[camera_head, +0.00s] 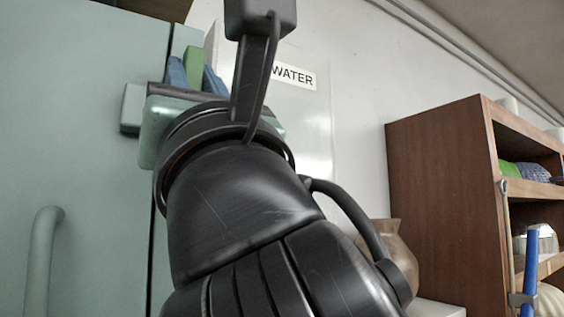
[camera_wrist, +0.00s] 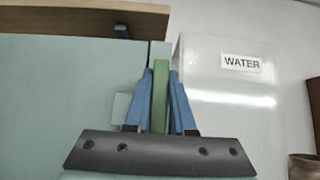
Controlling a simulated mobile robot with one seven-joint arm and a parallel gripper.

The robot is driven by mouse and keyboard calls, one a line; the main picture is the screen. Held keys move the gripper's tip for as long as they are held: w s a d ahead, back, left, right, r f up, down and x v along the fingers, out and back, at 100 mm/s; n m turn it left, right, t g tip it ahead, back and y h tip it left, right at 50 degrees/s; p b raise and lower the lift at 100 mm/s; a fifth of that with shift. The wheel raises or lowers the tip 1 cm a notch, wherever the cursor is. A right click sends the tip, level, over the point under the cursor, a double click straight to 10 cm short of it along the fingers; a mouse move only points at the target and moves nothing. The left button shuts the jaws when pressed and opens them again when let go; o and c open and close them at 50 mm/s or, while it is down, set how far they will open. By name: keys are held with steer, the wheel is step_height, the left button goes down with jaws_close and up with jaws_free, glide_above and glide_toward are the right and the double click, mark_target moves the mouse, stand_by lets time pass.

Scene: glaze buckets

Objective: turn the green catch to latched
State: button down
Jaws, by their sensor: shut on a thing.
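The green catch (camera_wrist: 160,95) stands upright at the edge of a pale green cabinet door (camera_wrist: 60,90) in the wrist view. My gripper (camera_wrist: 161,92) has its two blue fingers on either side of the catch, shut on it. In the head view the green catch (camera_head: 194,66) shows between the blue fingers of my gripper (camera_head: 195,74). My dark wrist and arm hide the area below it. A small pale block (camera_wrist: 120,108) sits on the door just left of the fingers.
A pale panel labelled WATER (camera_wrist: 225,100) stands to the right of the catch. A handle (camera_head: 42,255) is on the cabinet at lower left. A brown shelf unit (camera_head: 440,200) with several items and a brown jug (camera_head: 397,250) are at the right.

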steer(key=shift+m+h, duration=0.3)
steer(key=shift+m, duration=0.1)
steer(key=m+t+h, duration=0.1)
steer(key=m+h, duration=0.2)
steer(key=m+t+h+b, duration=0.1)
steer(key=m+h, duration=0.1)
steer(key=m, duration=0.1)
steer(key=m+t+h+b, duration=0.1)
steer(key=m+h, duration=0.2)
steer(key=shift+w+d+f+h, duration=0.1)
steer(key=shift+w+d+h, duration=0.2)
steer(key=shift+d, duration=0.1)
steer(key=shift+w+d+f+m+g+h, duration=0.2)
steer(key=shift+f+m+g+h, duration=0.25)
steer(key=shift+m+g+h, duration=1.7)
steer(key=shift+w+d+f+m+g+h, duration=0.15)
steer(key=shift+d+f+m+g+h, duration=0.5)
steer(key=shift+m, duration=2.95)
steer(key=shift+w+a+f+m+g+h, duration=0.15)
steer(key=shift+m+g+h, duration=0.95)
steer(key=shift+m+h, duration=1.25)
steer(key=shift+d+m+y, duration=0.1)
steer(key=shift+m+y, duration=0.45)
steer(key=shift+m, duration=0.05)
steer(key=c, duration=0.8)
jaws_free()
steer(key=shift+w+f, duration=0.1)
steer(key=shift+o, duration=0.2)
